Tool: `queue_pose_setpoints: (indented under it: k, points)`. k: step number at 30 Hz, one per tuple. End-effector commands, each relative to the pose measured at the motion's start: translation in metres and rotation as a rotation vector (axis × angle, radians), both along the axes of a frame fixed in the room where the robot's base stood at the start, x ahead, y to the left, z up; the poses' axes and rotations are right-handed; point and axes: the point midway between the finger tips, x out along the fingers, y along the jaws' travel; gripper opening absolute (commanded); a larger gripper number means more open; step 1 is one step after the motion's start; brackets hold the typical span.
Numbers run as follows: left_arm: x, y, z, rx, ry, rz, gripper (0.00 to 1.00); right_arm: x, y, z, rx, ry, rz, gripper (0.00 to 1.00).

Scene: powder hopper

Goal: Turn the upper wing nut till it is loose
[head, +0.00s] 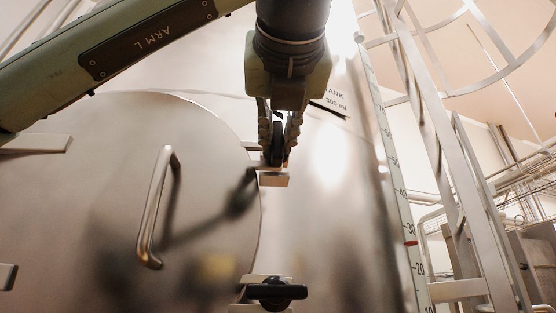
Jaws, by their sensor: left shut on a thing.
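My left gripper (278,135) comes down from above and is shut on the upper wing nut (277,150), a dark knob at the right rim of the round hatch lid (100,215). The knob stands upright between the fingers, partly hidden by them. It sits above a pale metal bracket (273,181). A second black wing nut (276,292) lies crosswise lower on the same rim, with nothing touching it. My right gripper is not in the picture.
A curved metal handle (151,215) stands out from the lid, left of the gripper. A green scale strip (400,190) and a metal ladder (465,190) stand to the right. The tank wall between the bracket and the scale is clear.

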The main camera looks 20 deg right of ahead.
Motion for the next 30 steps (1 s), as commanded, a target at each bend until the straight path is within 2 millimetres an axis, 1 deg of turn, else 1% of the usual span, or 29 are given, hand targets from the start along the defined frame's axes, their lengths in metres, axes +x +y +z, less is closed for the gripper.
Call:
queue_pose_setpoints:
  k: [2,3,7,15,19,23,30]
  points:
    - [0.000,0.000,0.001,-0.003,-0.001,0.000,0.00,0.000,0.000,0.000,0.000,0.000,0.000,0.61]
    - [0.000,0.000,0.001,-0.003,-0.001,0.000,0.18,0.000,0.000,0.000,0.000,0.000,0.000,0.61]
    - [0.000,0.000,0.001,-0.002,-0.001,0.000,0.34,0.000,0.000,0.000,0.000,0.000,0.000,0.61]
    - [0.000,0.000,0.000,0.000,-0.001,0.000,0.34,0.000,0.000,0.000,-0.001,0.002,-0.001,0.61]
    - [-0.008,0.002,0.001,-0.001,-0.003,-0.001,0.34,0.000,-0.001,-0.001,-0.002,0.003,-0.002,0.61]
    - [-0.029,0.007,0.001,0.000,-0.005,-0.002,0.34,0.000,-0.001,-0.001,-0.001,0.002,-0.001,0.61]
    - [-0.079,0.021,0.002,-0.002,-0.006,-0.001,0.34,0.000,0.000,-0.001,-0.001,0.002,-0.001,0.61]
